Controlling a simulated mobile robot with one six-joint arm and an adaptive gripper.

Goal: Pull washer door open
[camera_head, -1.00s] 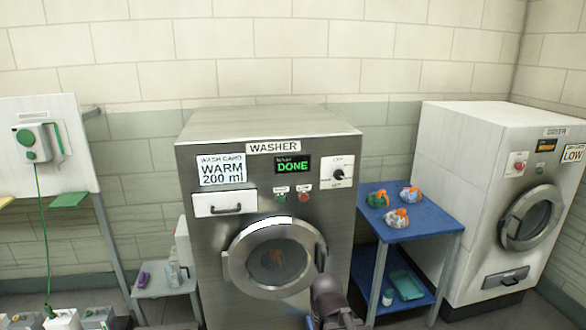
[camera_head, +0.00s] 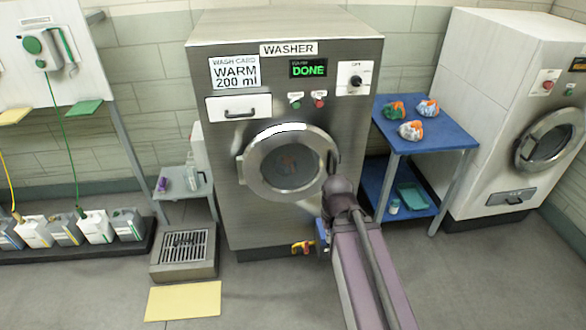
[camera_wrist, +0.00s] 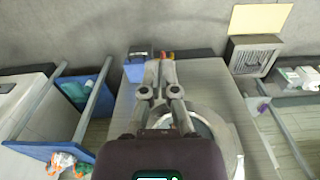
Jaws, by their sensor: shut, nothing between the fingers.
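The washer (camera_head: 230,190) is a grey steel machine with a green DONE display. Its round door (camera_head: 252,170) has a silver ring and dark glass, with orange showing behind it. The door looks shut. My arm's end covers the area at the door's lower right edge, so any handle there is hidden in the head view. In the wrist view, part of the door ring (camera_wrist: 228,140) shows to the right of my gripper (camera_wrist: 166,62). My gripper's fingers are together and empty, in front of the washer's steel face (camera_wrist: 205,75). Contact with the door cannot be told.
A blue table (camera_head: 440,137) with several bundles stands right of the washer, beside the dryer (camera_head: 460,110). A small blue box (camera_head: 322,232) and an orange-red fitting (camera_head: 303,247) sit low on the washer. A floor grate (camera_head: 185,245) and yellow mat (camera_head: 183,301) lie front left.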

